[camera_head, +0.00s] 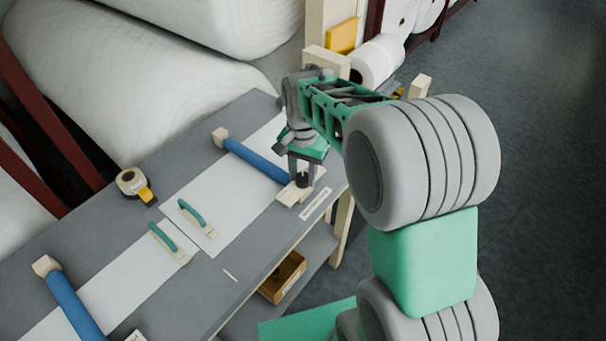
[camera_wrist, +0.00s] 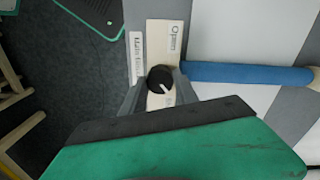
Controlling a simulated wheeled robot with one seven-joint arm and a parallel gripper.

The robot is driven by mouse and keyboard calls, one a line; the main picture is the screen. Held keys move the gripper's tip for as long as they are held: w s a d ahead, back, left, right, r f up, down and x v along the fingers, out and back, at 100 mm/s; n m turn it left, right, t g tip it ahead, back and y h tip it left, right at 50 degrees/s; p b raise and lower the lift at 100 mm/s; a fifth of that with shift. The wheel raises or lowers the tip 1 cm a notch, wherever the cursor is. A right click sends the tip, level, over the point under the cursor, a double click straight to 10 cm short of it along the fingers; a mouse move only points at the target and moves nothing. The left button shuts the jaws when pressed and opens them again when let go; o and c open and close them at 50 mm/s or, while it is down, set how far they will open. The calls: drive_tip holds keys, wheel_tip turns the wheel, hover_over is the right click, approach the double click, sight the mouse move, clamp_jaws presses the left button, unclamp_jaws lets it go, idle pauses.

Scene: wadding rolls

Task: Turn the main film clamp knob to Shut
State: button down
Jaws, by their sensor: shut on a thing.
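The main film clamp knob (camera_wrist: 162,78) is a black round knob with a white pointer line, set on a pale wooden block (camera_wrist: 160,52) at the end of a blue roller (camera_wrist: 245,73). A label reading Open is on the block's upper part in the wrist view. Another label below the knob is mostly hidden by my gripper. The white pointer slants down and right, toward that lower label. My gripper (camera_wrist: 159,86) is shut on the knob, one finger on each side. In the head view my gripper (camera_head: 302,175) points down over the knob (camera_head: 302,181).
A white name strip (camera_head: 315,204) lies beside the block, near the table's front edge. A second blue roller (camera_head: 75,306), two green handles (camera_head: 196,216) on white film and a tape roll (camera_head: 132,183) are farther left. A cardboard box (camera_head: 283,277) sits on the shelf below.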

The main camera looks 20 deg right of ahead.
sight(302, 176)
drive_tip(key=shift+m, duration=1.9)
drive_tip(key=shift+r, duration=0.1)
drive_tip(key=shift+w, duration=0.1)
drive_tip(key=c, duration=0.9)
unclamp_jaws()
wheel_tip(302, 176, up, 8)
drive_tip(key=shift+f+b, duration=0.15)
drive_tip(key=shift+b, duration=0.6)
